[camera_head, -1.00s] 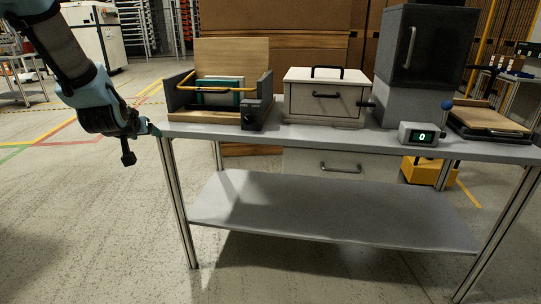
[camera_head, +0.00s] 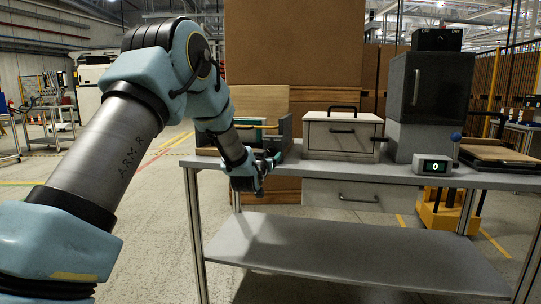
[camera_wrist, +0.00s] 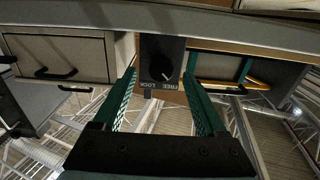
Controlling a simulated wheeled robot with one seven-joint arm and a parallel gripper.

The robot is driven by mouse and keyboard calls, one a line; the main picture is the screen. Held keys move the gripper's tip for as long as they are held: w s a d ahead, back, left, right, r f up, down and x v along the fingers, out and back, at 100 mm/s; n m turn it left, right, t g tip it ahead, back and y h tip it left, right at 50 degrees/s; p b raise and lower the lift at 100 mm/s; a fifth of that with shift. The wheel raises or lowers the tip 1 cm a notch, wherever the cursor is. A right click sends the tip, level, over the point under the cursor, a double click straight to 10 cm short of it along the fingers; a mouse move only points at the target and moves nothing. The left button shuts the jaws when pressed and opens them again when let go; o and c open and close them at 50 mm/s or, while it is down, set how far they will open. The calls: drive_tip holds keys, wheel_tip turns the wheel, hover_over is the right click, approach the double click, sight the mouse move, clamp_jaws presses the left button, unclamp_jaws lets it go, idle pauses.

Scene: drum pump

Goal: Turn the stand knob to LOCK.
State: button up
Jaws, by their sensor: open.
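The stand (camera_head: 287,133) is at the left end of the table, with an upright wooden board behind it, and is partly hidden by my arm. In the wrist view, which is upside down, its dark knob (camera_wrist: 160,67) sits on a dark panel (camera_wrist: 150,45) marked FREE and LOCK. The knob's pale mark slants to the lower right of the picture; the lettering is small, so its exact setting is hard to read. My gripper (camera_wrist: 160,76) is open, with one green finger on each side of the knob panel. I cannot tell whether either finger touches it. In the head view my gripper (camera_head: 271,161) is at the stand's front.
A pale box with a drawer (camera_head: 342,135) stands right of the stand. Further right are a dark cabinet (camera_head: 440,85), a small display reading 0 (camera_head: 432,166) and a wooden board on a base (camera_head: 495,153).

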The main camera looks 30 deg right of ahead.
sight(270, 153)
drive_tip(key=shift+x, duration=1.6)
drive_tip(key=shift+a, duration=0.1)
clamp_jaws()
